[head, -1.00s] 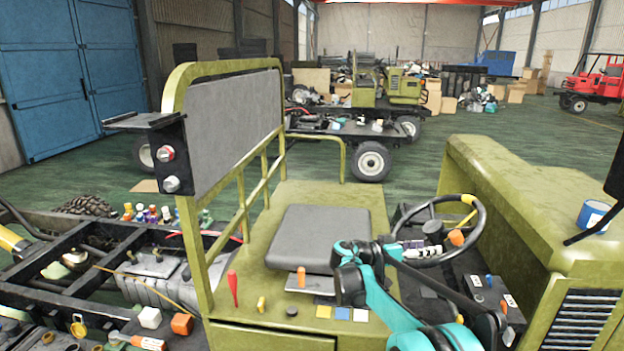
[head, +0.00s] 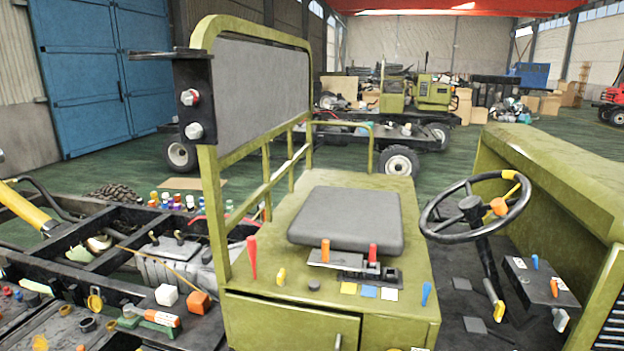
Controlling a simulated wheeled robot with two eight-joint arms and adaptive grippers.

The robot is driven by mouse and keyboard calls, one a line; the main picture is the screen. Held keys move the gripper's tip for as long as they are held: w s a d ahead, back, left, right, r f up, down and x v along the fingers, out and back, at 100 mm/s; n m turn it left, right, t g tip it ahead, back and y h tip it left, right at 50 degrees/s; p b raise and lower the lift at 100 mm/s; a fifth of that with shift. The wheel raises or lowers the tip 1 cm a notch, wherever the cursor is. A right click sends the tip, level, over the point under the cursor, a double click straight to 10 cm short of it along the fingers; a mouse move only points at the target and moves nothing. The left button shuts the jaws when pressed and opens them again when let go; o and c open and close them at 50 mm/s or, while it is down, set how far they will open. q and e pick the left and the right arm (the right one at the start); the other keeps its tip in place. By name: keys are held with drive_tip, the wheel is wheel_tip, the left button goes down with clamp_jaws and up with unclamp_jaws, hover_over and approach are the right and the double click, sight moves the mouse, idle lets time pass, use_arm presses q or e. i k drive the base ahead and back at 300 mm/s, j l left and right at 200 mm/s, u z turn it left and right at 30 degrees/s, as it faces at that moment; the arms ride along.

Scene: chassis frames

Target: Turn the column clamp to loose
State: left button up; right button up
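The steering wheel (head: 428,222) is black with a yellow band at its upper right and an orange knob (head: 499,207) on its right side. Its dark steering column (head: 485,258) slants down to the cab floor. A small lever with a pale yellow end (head: 498,310) shows near the column's lower end; I cannot tell for sure whether it is the column clamp, nor its setting. Neither of my grippers is in view.
A grey seat (head: 345,218) sits on the green cab body, with several coloured levers in front. A dark box (head: 540,285) with blue and orange switches stands right of the column. The green hood (head: 560,175) bounds the right. At left lies a black chassis frame (head: 75,265).

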sight(499, 306)
drive_tip(key=l+z, duration=1.3)
drive_tip(key=z, duration=0.15)
drive_tip(key=k+l+u, duration=0.15)
drive_tip(key=l, duration=0.15)
drive_tip(key=l+u, duration=0.15)
drive_tip(key=l, duration=0.15)
drive_tip(key=k+l+u, duration=0.15)
drive_tip(key=l, duration=0.15)
drive_tip(key=i+j, duration=0.2)
drive_tip(key=i, duration=0.3)
